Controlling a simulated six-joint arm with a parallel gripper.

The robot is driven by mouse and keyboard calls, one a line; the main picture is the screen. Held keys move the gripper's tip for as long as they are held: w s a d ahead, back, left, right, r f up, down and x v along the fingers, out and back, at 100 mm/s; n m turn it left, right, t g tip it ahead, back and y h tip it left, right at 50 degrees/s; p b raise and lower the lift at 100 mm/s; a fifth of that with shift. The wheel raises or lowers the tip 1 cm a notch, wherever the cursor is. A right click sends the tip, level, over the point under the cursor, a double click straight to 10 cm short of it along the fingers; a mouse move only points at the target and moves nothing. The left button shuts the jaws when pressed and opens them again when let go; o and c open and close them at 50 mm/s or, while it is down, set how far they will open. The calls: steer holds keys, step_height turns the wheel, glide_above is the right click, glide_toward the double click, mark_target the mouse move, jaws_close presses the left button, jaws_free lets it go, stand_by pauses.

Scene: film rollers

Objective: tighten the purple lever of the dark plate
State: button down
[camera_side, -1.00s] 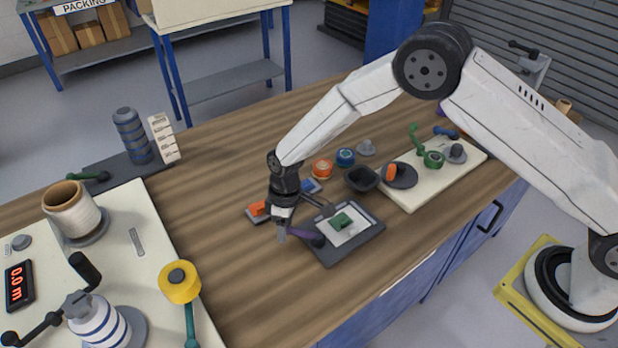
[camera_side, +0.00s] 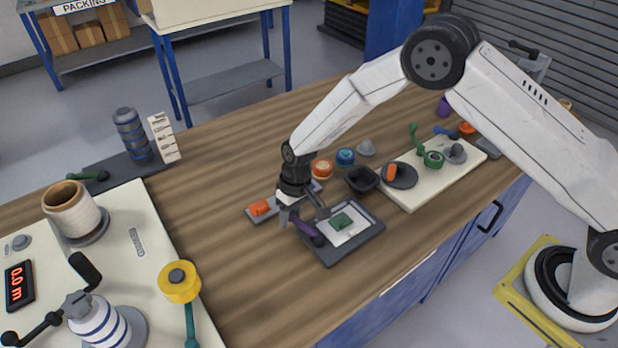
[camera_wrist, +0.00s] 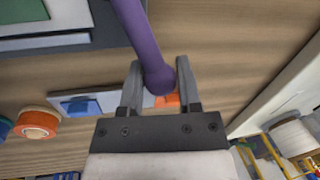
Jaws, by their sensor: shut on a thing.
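The dark plate (camera_side: 345,251) lies on the wooden bench with a pale sheet and a green block (camera_side: 342,221) on it. Its purple lever (camera_side: 306,230) sits at the plate's left side and points up and left in the side view. My gripper (camera_side: 305,215) is low over that side, shut on the lever's free end. In the wrist view the rounded end of the purple lever (camera_wrist: 158,72) is between the two fingers of my gripper (camera_wrist: 160,80). The dark plate's edge (camera_wrist: 104,22) shows at the top there.
A grey plate with an orange part (camera_side: 260,208) lies just behind my gripper. A black bowl (camera_side: 362,179), an orange roll (camera_side: 322,168) and a blue roll (camera_side: 345,157) stand close by. A cream board (camera_side: 415,198) is to the right.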

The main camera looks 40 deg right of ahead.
steer(key=shift+c, duration=1.5)
jaws_free()
steer(key=shift+w+d+r, duration=0.1)
steer(key=shift+d+r, duration=0.15)
steer(key=shift+r, duration=1)
steer(key=shift+d+r, duration=0.2)
steer(key=shift+r, duration=1)
steer(key=shift+w+d+r, duration=0.1)
steer(key=shift+d+r, duration=0.15)
steer(key=shift+r, duration=1.15)
steer(key=shift+s+d, duration=0.1)
steer(key=s+d+r+m+t+h, duration=0.1)
steer(key=s+d+r, duration=0.4)
steer(key=s+d, duration=0.3)
steer(key=s+d+r+m+t+h, duration=0.1)
steer(key=s+d+r, duration=0.3)
steer(key=s+d, duration=0.4)
steer(key=s+t, duration=0.1)
steer(key=s, duration=0.3)
steer(key=shift+d+r, duration=0.4)
